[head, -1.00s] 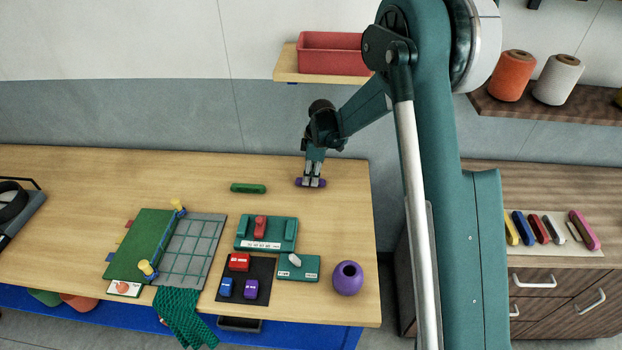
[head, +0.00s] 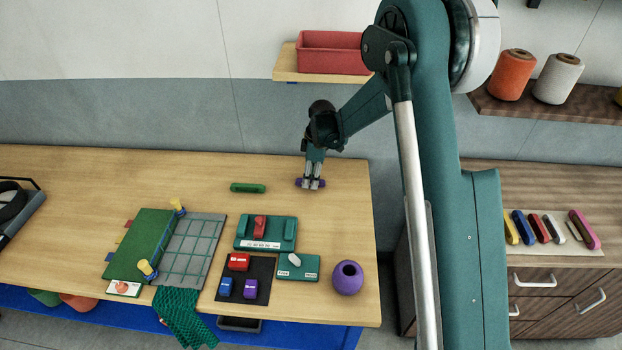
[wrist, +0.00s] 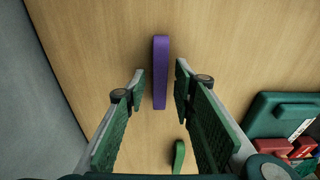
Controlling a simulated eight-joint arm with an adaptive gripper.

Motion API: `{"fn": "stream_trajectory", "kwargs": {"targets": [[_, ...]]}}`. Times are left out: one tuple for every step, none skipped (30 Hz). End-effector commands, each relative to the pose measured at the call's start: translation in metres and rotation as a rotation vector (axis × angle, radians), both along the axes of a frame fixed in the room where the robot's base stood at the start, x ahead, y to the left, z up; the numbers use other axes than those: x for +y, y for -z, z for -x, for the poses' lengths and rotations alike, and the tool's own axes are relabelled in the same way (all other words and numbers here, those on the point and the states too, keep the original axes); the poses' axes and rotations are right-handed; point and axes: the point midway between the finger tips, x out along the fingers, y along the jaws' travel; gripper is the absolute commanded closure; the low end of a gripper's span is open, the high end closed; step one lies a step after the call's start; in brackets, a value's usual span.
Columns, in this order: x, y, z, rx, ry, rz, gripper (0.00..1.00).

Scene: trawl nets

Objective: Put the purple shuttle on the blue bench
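The purple shuttle (wrist: 160,85) is a slim bar lying on the wooden bench top. In the wrist view it lies lengthwise between the two green-padded fingers of my gripper (wrist: 160,72), with a gap on each side. In the head view my gripper (head: 311,185) points down at the shuttle (head: 298,183), whose ends show on both sides of the fingers. My gripper is open. The bench has a light wooden top (head: 100,180) and a blue lower part (head: 290,336) along its front.
A green shuttle (head: 248,188) lies to the left of my gripper. Nearer the front are a green block (head: 266,233), a dark tray (head: 232,297) of small blocks, a purple round pot (head: 347,279) and a green net (head: 183,312). A red bin (head: 330,55) sits on a shelf behind.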

Motion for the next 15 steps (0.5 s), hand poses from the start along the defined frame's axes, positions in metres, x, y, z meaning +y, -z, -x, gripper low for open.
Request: {"fn": "stream_trajectory", "kwargs": {"targets": [[0.0,-0.002,0.0,0.0,0.0,0.0,0.74],[0.0,-0.003,0.0,0.0,0.0,0.0,0.74],[0.0,-0.004,0.0,0.0,0.0,0.0,0.74],[0.0,-0.006,0.0,0.0,0.0,0.0,0.74],[-0.001,-0.008,0.0,0.0,0.0,0.0,0.74],[-0.001,-0.011,0.0,0.0,0.0,0.0,0.74],[-0.002,-0.014,0.0,0.0,0.0,0.0,0.74],[-0.002,-0.017,0.0,0.0,0.0,0.0,0.74],[-0.002,-0.021,0.0,0.0,0.0,0.0,0.74],[-0.003,-0.024,0.0,0.0,0.0,0.0,0.74],[-0.003,-0.026,0.0,0.0,0.0,0.0,0.74],[-0.003,-0.03,0.0,0.0,0.0,0.0,0.74],[-0.004,-0.033,0.0,0.0,0.0,0.0,0.74],[-0.004,-0.035,0.0,0.0,0.0,0.0,0.74],[-0.004,-0.037,0.0,0.0,0.0,0.0,0.74]]}}
